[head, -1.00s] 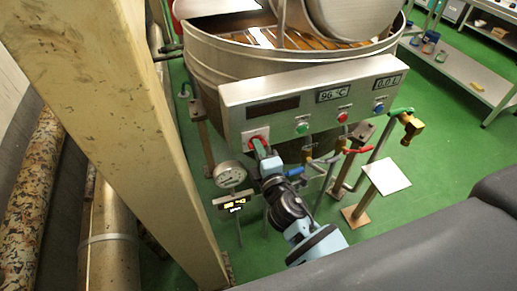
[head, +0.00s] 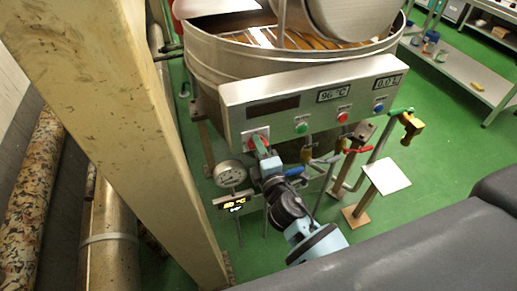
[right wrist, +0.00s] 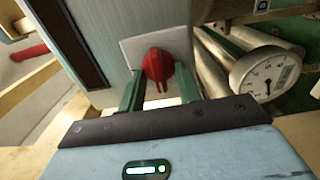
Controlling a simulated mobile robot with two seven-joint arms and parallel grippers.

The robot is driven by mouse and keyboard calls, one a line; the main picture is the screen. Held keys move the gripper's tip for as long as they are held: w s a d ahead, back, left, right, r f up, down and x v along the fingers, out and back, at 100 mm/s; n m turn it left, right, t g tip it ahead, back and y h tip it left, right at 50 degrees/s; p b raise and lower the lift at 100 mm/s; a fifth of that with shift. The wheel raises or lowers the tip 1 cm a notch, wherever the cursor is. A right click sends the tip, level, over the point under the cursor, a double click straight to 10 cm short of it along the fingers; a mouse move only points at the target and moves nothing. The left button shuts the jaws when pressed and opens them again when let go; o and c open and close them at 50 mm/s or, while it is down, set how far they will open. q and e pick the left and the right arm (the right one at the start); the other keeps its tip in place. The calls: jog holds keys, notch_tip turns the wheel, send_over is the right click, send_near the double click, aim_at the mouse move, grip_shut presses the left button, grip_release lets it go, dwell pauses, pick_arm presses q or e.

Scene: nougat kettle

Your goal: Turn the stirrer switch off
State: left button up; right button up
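The stirrer switch is a red rotary knob (right wrist: 157,65) on a pale square plate, at the lower left of the steel control panel (head: 310,92). My right gripper (head: 262,147) reaches up to it in the head view and hides most of it. In the right wrist view the two green fingers of my right gripper (right wrist: 160,82) stand on either side of the knob, with visible gaps to it. The knob's grip points down in that view, towards the gripper. My left gripper is not in view.
Green (head: 301,127), red (head: 342,117) and blue (head: 379,107) buttons sit along the panel. A round gauge (head: 229,174) and a small lit display (head: 236,203) stand left of my right arm. The kettle (head: 215,65) is behind. A thick beige post (head: 125,130) is at the left.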

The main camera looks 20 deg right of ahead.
jog(key=shift+s, duration=0.1)
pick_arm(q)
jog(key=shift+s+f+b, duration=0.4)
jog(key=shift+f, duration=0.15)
pick_arm(e)
jog(key=s, duration=0.7)
jog(key=shift+s, duration=0.35)
jog(key=shift+d, duration=0.15)
